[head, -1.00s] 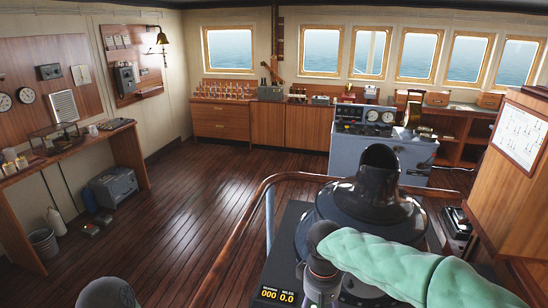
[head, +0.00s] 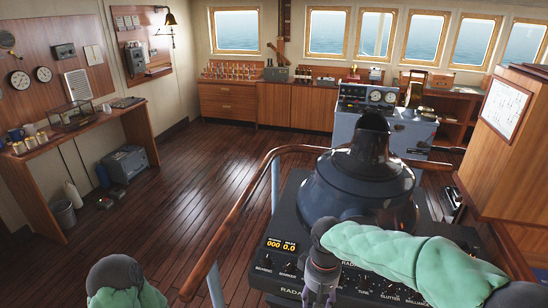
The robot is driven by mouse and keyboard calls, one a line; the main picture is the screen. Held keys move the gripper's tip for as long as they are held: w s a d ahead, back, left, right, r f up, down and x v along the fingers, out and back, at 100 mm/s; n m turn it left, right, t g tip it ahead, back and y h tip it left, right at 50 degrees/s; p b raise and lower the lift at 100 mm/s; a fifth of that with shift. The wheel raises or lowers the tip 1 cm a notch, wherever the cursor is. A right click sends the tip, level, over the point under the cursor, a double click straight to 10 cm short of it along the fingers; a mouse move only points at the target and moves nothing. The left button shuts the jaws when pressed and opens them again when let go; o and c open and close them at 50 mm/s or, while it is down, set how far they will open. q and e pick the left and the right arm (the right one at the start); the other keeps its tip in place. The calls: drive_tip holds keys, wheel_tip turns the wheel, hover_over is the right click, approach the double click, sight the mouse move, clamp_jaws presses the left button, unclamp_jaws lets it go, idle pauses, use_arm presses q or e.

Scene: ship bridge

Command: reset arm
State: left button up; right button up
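My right arm, in a pale green padded sleeve, comes in from the lower right of the head view and reaches over the radar console (head: 268,262). My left arm shows only as a dark rounded joint and a bit of green sleeve at the bottom left. My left gripper is out of the frame.
The black radar hood (head: 358,180) stands close behind my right arm. A wooden handrail (head: 232,222) curves around the console's left side. A wooden cabinet (head: 500,150) stands close on the right. The plank floor (head: 190,190) at left is open.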

wheel_tip(320, 180, down, 14)
drive_tip(key=s+a+r+y+b, duration=0.1)
drive_tip(key=s+a+y, duration=0.1)
drive_tip(key=s+f+m+y+b, duration=0.1)
drive_tip(key=s+f+m, duration=0.2)
drive_tip(key=s+f, duration=0.4)
drive_tip(key=s+f+m+b, duration=0.1)
drive_tip(key=s+f+m, duration=0.2)
drive_tip(key=s+f, duration=0.5)
wheel_tip(320, 180, down, 8)
drive_tip(key=shift+d+f+t+y, duration=0.2)
drive_tip(key=shift+d+t+y, duration=0.1)
drive_tip(key=shift+y, duration=0.1)
